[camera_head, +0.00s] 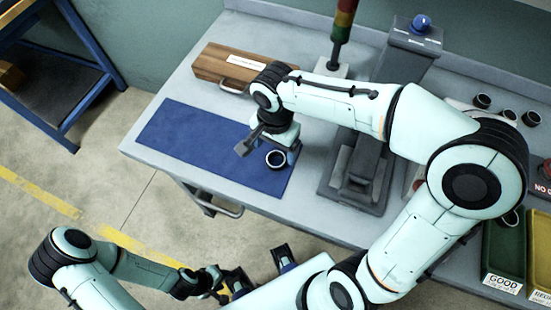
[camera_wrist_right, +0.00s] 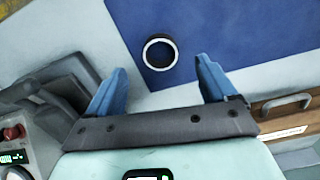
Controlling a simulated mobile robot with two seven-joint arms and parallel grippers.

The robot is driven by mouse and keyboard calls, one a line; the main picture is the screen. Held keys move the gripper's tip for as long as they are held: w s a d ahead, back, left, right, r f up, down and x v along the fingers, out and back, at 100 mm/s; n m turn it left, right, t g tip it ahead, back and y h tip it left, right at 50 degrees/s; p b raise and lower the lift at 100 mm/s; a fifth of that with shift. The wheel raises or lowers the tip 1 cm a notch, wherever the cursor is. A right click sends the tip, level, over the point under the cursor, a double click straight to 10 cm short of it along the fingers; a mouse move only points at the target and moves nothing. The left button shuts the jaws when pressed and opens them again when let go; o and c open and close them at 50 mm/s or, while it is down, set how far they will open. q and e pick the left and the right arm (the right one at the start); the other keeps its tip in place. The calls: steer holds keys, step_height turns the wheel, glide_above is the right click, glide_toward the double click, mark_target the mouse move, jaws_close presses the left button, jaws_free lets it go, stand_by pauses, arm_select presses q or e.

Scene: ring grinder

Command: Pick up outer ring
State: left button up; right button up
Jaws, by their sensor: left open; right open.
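A short ring (camera_head: 277,166), dark outside with a pale rim, lies flat on the blue mat (camera_head: 195,140) near its right edge. It also shows in the right wrist view (camera_wrist_right: 174,50), just beyond and between the fingertips. My right gripper (camera_head: 268,148) is open and empty over the mat, with its fingers on either side of the ring and not touching it in the wrist view. My left gripper (camera_head: 262,270) is open and empty, low in front of the table and away from the mat. I cannot tell the height of the right fingers above the ring.
A wooden box (camera_head: 236,70) with a handle stands behind the mat. A grey machine (camera_head: 352,175) stands right of it, under my right arm. Several dark rings (camera_head: 508,115) sit at the far right. A green bin (camera_head: 505,245) marked GOOD stands at the right front. The mat's left part is clear.

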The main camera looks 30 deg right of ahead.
mark_target(276, 163)
step_height(276, 163, down, 6)
steer(key=shift+w+d+r, duration=0.1)
steer(key=shift+d, duration=0.05)
steer(key=c, duration=1.2)
